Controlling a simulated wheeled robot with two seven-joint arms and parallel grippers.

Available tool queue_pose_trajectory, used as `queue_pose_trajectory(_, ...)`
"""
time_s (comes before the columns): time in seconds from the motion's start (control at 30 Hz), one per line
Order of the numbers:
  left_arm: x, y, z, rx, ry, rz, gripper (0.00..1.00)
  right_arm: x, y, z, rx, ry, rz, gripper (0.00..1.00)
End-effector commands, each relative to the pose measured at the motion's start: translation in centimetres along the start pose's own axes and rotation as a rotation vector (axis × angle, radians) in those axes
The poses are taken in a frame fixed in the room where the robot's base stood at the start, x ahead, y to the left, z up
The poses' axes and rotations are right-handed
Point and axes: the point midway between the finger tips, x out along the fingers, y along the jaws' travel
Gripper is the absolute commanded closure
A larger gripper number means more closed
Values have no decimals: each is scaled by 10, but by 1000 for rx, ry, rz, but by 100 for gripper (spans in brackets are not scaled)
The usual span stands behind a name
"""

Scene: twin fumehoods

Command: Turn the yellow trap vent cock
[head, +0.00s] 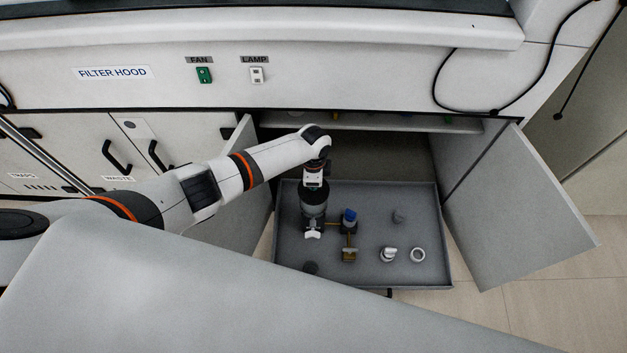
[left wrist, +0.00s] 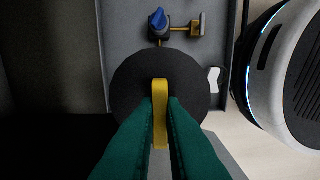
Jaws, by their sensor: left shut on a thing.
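The yellow vent cock handle (left wrist: 160,90) stands up over a round black disc (left wrist: 128,88) in the left wrist view. The green fingers of my left gripper (left wrist: 160,106) are shut on it, one on each side. The handle runs lengthwise between the fingers, and its far end sticks out past them. In the head view my left arm reaches down over the left part of the grey pull-out tray (head: 420,276). There my wrist hides the yellow handle and the fingertips. My right gripper is in neither view.
A blue-topped valve (head: 350,216) on brass pipework (head: 348,240) stands just right of my wrist. Open cabinet doors flank the tray, including the right door (head: 515,205).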

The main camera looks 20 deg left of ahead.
Motion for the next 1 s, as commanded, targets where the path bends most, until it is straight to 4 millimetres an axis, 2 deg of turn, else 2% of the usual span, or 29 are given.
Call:
queue_pose_trajectory(0.33,0,0,0,5,-1,1,100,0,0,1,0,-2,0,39)
queue_pose_trajectory(0.37,0,0,0,5,-1,2,88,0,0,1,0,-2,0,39)
queue_pose_trajectory(0.4,0,0,0,5,-1,2,81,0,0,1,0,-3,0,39)
queue_pose_trajectory(0.5,0,0,0,4,-1,1,69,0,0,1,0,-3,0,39)
queue_pose_trajectory(1.0,0,0,0,-2,0,1,69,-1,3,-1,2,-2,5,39)
